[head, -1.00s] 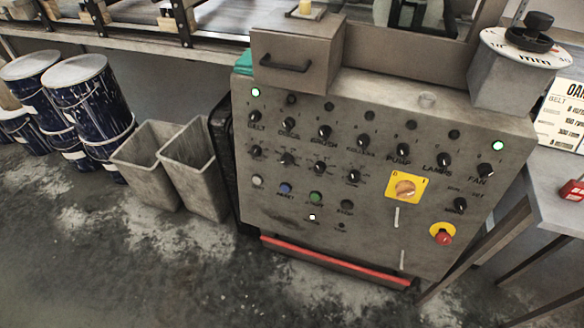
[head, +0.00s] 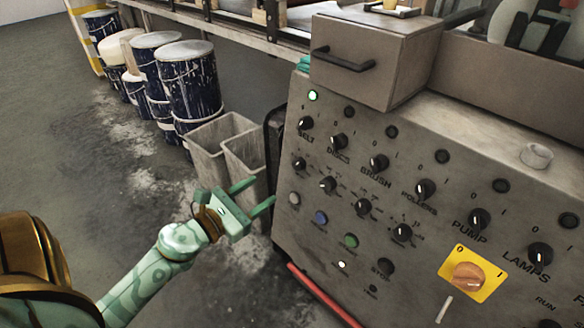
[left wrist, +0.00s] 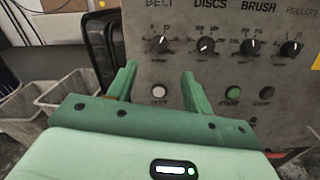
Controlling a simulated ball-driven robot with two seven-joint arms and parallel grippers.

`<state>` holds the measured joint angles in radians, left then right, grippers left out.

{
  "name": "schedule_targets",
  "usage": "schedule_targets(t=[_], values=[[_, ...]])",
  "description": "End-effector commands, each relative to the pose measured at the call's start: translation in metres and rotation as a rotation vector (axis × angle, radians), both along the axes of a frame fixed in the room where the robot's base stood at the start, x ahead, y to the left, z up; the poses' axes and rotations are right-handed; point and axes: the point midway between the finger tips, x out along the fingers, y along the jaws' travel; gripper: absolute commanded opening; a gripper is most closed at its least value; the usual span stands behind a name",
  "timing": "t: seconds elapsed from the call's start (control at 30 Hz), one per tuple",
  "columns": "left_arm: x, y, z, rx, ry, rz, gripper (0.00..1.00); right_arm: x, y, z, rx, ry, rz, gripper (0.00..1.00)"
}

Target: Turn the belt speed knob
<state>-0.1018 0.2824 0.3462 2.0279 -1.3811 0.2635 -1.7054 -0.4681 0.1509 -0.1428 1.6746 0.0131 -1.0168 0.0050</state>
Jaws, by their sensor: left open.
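The grey control panel (head: 440,200) carries rows of black knobs. The knob below the BELT label, first in the second row, looks like the belt speed knob (head: 299,163); it also shows in the left wrist view (left wrist: 163,44), with a small scale around it. My left gripper (head: 264,192) is open and empty, left of the panel's lower left part and apart from the knob. In the left wrist view its fingers (left wrist: 160,72) point at the panel, with the knob above and between their tips. My right gripper is out of view.
More knobs sit to the right, such as the discs knob (left wrist: 206,45). Below are a white button (left wrist: 158,92) and a green button (left wrist: 233,92). A yellow-plated switch (head: 470,275) is at right. Grey bins (head: 205,145) and blue drums (head: 188,90) stand left of the panel.

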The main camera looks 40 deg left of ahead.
Motion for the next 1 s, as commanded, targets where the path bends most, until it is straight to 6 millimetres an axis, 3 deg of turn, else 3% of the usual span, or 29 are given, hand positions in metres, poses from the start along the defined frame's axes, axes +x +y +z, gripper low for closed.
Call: schedule_targets(t=[0.2, 0.4, 0.6, 0.87, 1.0], values=[[0.058, -0.003, 0.006, 0.001, -0.007, -0.001, 0.51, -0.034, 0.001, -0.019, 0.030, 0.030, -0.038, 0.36], [0.095, -0.004, 0.002, -0.001, -0.004, 0.002, 0.51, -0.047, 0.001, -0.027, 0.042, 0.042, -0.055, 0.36], [0.110, -0.006, 0.000, -0.002, 0.000, 0.001, 0.51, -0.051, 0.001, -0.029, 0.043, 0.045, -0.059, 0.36], [0.111, -0.006, 0.000, -0.002, 0.000, 0.001, 0.51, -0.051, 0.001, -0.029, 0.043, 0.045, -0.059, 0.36], [0.111, -0.006, 0.000, -0.002, 0.000, 0.001, 0.15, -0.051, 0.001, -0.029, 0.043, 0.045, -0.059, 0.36]])
